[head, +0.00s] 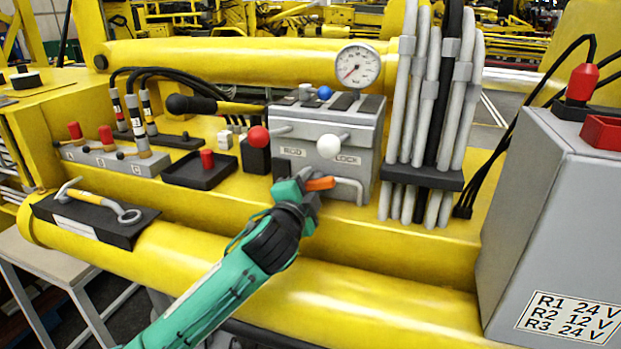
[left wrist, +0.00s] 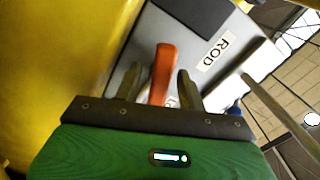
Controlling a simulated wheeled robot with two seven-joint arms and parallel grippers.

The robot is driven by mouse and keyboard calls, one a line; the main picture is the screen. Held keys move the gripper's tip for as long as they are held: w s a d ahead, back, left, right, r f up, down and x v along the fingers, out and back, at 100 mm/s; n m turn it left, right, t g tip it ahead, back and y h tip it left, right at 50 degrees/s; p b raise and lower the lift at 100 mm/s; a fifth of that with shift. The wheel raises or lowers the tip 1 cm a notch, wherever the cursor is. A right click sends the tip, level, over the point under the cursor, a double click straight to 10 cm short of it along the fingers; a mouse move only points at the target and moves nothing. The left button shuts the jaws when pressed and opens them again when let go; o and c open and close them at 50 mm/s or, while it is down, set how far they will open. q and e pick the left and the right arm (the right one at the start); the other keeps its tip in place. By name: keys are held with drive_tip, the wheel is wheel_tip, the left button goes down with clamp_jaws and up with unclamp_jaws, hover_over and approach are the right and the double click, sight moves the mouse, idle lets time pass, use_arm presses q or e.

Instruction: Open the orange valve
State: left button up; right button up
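The orange valve (head: 320,184) is a short orange handle low on the front of the grey valve block (head: 360,140). It also shows in the left wrist view (left wrist: 163,70), upright in the picture, with its lower end reaching between the fingers. My left gripper (head: 306,190) is at the valve, its fingers apart on either side of the handle. In the left wrist view the gripper (left wrist: 160,88) shows narrow gaps beside the handle, so it looks open around it. The gripper partly hides the handle's base in the head view. My right gripper is not in view.
White (head: 329,146) and red (head: 258,137) ball knobs stick out above the valve. A pressure gauge (head: 357,66) tops the block. Grey hoses (head: 430,120) stand to the right, beside a grey cabinet (head: 550,220). A yellow beam (head: 370,295) runs below.

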use_arm(q)
drive_tip(key=shift+w+d, duration=0.15)
drive_tip(key=shift+w, duration=0.4)
drive_tip(key=c, duration=0.9)
drive_tip(key=shift+o, duration=0.2)
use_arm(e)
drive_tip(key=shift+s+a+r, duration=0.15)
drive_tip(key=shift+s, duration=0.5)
